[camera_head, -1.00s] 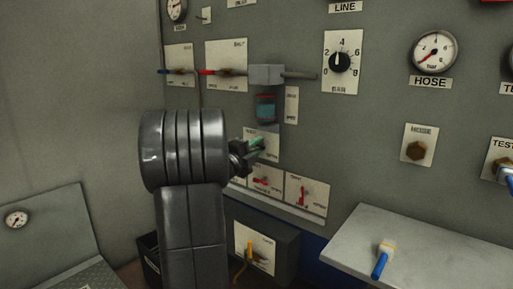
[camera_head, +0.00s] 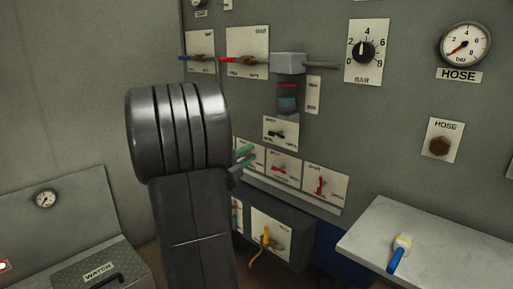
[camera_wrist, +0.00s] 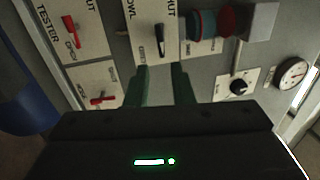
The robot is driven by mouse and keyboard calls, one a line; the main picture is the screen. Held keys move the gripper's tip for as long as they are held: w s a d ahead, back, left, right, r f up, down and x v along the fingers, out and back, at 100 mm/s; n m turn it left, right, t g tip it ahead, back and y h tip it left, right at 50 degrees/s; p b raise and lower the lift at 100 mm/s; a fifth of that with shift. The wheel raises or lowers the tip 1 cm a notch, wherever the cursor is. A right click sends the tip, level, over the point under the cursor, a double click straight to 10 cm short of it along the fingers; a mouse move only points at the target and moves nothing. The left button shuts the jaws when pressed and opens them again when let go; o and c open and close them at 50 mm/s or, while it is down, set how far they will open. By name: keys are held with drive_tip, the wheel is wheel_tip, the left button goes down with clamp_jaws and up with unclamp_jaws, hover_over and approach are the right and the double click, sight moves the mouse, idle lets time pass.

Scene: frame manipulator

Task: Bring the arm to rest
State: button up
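My gripper (camera_head: 245,156), with green fingers, shows just right of my dark arm in the head view. In the wrist view the two green fingers of my gripper (camera_wrist: 161,72) stand apart with nothing held between them. A small plate with a black lever (camera_head: 277,134) is up and right of the fingers in the head view. In the wrist view the black lever (camera_wrist: 160,40) appears just beyond the fingertips, apart from them. My arm hides part of the panel's lower left.
Red levers (camera_head: 283,170) sit low on the panel. A yellow lever (camera_head: 266,238) is on a box below. A WATER case (camera_head: 100,270) stands at lower left.

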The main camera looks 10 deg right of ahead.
sight(274, 135)
drive_tip(key=shift+s+a, duration=0.15)
drive_tip(key=b+x, duration=0.1)
drive_tip(key=x, duration=1.3)
drive_tip(key=shift+a+b, duration=0.1)
drive_tip(key=shift+b, duration=0.25)
drive_tip(key=shift+d, duration=0.25)
drive_tip(key=shift+a+r+n+p, duration=0.25)
drive_tip(key=shift+n+p, duration=0.35)
drive_tip(key=shift+p, duration=0.2)
drive_tip(key=n+t+y+p, duration=0.1)
drive_tip(key=n+p, duration=0.2)
drive_tip(key=shift+f+n, duration=0.15)
drive_tip(key=shift+n, duration=0.25)
idle(0.3)
idle(0.5)
